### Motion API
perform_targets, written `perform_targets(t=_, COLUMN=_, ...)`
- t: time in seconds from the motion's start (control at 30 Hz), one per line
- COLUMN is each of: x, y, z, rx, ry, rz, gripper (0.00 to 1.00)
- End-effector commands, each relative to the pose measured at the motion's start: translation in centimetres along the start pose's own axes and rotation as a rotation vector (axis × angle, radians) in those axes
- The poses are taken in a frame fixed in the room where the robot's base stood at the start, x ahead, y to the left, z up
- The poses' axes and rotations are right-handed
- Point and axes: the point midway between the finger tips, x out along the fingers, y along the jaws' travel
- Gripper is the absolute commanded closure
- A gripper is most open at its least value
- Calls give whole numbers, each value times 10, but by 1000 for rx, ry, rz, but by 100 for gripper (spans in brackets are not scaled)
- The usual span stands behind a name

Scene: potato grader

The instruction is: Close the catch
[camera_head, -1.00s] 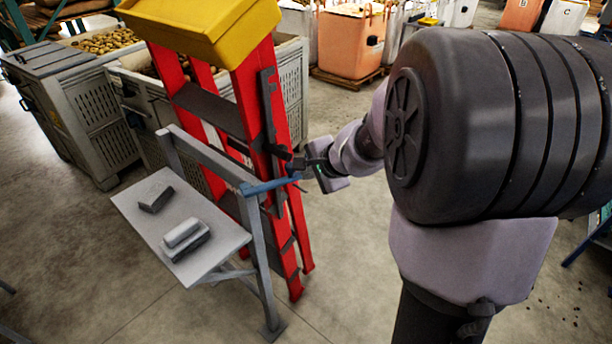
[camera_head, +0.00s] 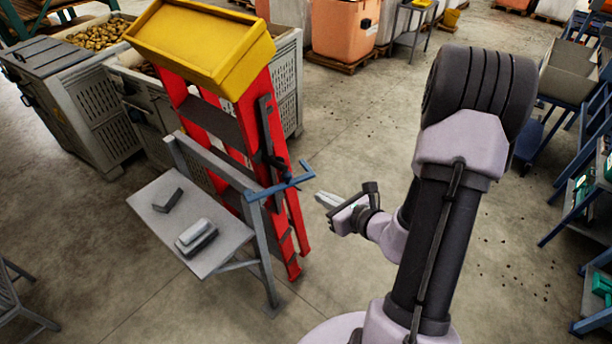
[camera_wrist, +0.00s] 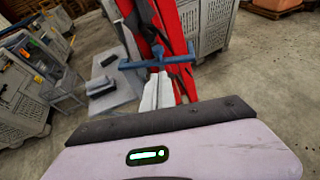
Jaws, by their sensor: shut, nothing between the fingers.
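A blue handle bar (camera_head: 280,187) with a short upturned end sticks out at the right end of the grey stand, in front of the red ladder-like frame (camera_head: 297,217). A dark lever with a black knob (camera_head: 274,160) sits on the frame's upright just above it. I cannot tell which of these parts is the catch. My gripper (camera_head: 328,199) is shut and empty, to the right of the bar and apart from it. In the wrist view the closed fingers (camera_wrist: 152,90) point toward the blue bar (camera_wrist: 157,62), and their tips overlap its lower middle.
A grey table (camera_head: 155,222) with dark and light blocks joins the stand at left. A yellow tray (camera_head: 190,45) tops the red frame. Grey potato bins (camera_head: 90,100) stand behind. Blue racks (camera_head: 580,190) are at right. The floor between frame and racks is mostly clear.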

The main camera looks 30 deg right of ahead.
Motion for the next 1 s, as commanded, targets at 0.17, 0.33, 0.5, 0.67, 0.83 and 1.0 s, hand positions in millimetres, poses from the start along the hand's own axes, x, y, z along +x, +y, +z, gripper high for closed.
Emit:
perform_targets(t=0.17, x=40, y=2, z=-3, rx=-5, ry=-1, rz=7, gripper=100)
perform_targets(t=0.33, x=77, y=2, z=-3, rx=-6, ry=-1, rz=7, gripper=100)
perform_targets(t=0.5, x=107, y=2, z=4, rx=-8, ry=-1, rz=7, gripper=100)
perform_targets(t=0.67, x=122, y=2, z=9, rx=-7, ry=0, rz=6, gripper=100)
perform_targets(t=0.83, x=126, y=2, z=11, rx=-5, ry=-1, rz=6, gripper=100)
perform_targets(t=1.0, x=126, y=2, z=11, rx=-5, ry=0, rz=6, gripper=100)
